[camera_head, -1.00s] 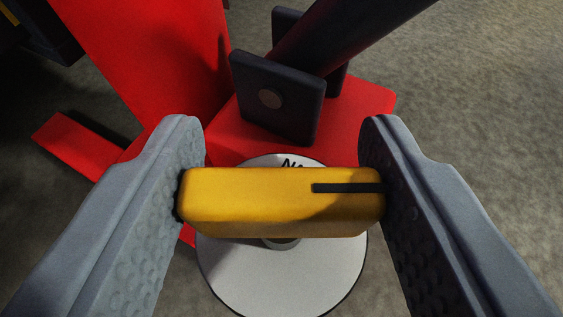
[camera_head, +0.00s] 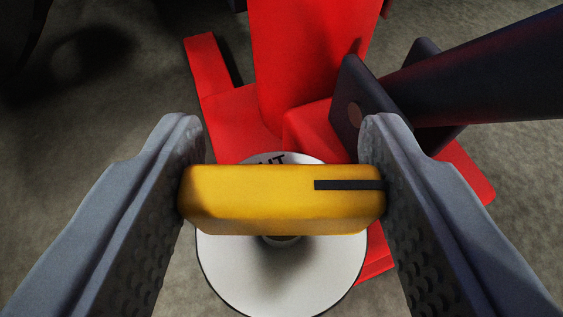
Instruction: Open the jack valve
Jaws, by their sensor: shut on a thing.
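The yellow valve handle (camera_head: 260,202) is a rounded bar with a dark stripe (camera_head: 349,185) on its right half. My gripper (camera_head: 282,200) is shut on the handle, one grey finger at each end. Behind and below the handle is a round white dial plate (camera_head: 283,285) with a dark rim. Black letters ending in "T" show at its top edge; the handle hides the rest. The hub at the plate's middle is partly hidden by the handle. The red jack (camera_head: 308,60) stands behind the plate.
A dark bracket (camera_head: 350,95) and a long dark lever bar (camera_head: 490,70) rise from the jack to the upper right, close to my right finger. Red legs (camera_head: 212,70) spread on the floor. The grey floor (camera_head: 120,70) at left is clear.

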